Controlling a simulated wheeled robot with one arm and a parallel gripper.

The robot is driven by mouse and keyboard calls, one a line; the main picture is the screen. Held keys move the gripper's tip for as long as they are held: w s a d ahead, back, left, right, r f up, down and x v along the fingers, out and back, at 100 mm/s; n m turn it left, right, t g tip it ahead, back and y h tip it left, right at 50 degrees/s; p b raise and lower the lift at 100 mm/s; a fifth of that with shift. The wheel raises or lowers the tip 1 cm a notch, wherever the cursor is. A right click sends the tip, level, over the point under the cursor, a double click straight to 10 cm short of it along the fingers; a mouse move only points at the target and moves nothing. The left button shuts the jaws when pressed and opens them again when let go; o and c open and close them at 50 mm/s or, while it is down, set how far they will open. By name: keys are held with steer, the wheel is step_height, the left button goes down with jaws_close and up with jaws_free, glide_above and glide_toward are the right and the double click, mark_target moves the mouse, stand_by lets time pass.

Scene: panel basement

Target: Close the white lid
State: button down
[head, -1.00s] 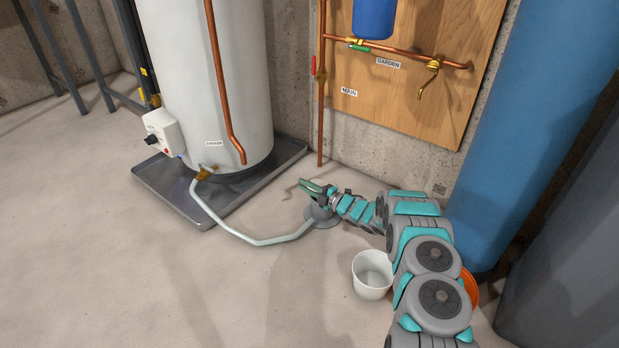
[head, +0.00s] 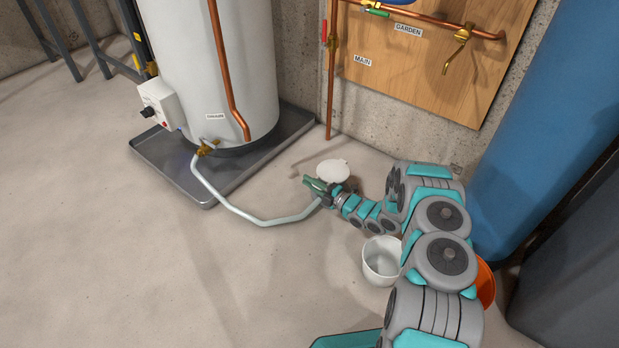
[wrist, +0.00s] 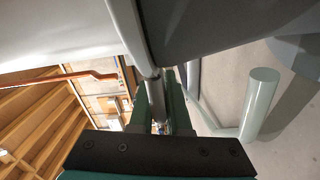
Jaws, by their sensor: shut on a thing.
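The white lid (head: 333,170) shows in the head view as a pale round disc just beyond my gripper (head: 311,184). It looks raised and tilted; its hinge and what it covers are hidden by my gripper. In the wrist view a large pale curved surface, probably the lid (wrist: 60,35), fills the upper left, with a darker grey surface beside it. The green fingers of my gripper (wrist: 158,85) are closed on a thin grey piece at its edge, which seems to be part of the lid. I cannot tell exactly which part.
A pale hose (head: 240,212) runs from the water heater (head: 215,75) to beside my gripper; its end (wrist: 262,100) shows in the wrist view. A white bucket (head: 381,262) and an orange container (head: 486,284) stand near my arm. A blue tank (head: 535,130) is at right. Floor at left is clear.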

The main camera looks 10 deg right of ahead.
steer(key=shift+f, duration=0.15)
steer(key=c, duration=0.9)
jaws_free()
steer(key=s+r, duration=0.1)
steer(key=s, duration=0.4)
steer(key=s+r+p, duration=0.1)
steer(key=s+r, duration=0.1)
steer(key=s, duration=0.3)
steer(key=s+d+r, duration=0.1)
steer(key=s+r, duration=0.1)
steer(key=s, duration=0.4)
steer(key=shift+d+p, duration=0.1)
steer(key=shift+p, duration=0.2)
steer(key=shift+c, duration=0.5)
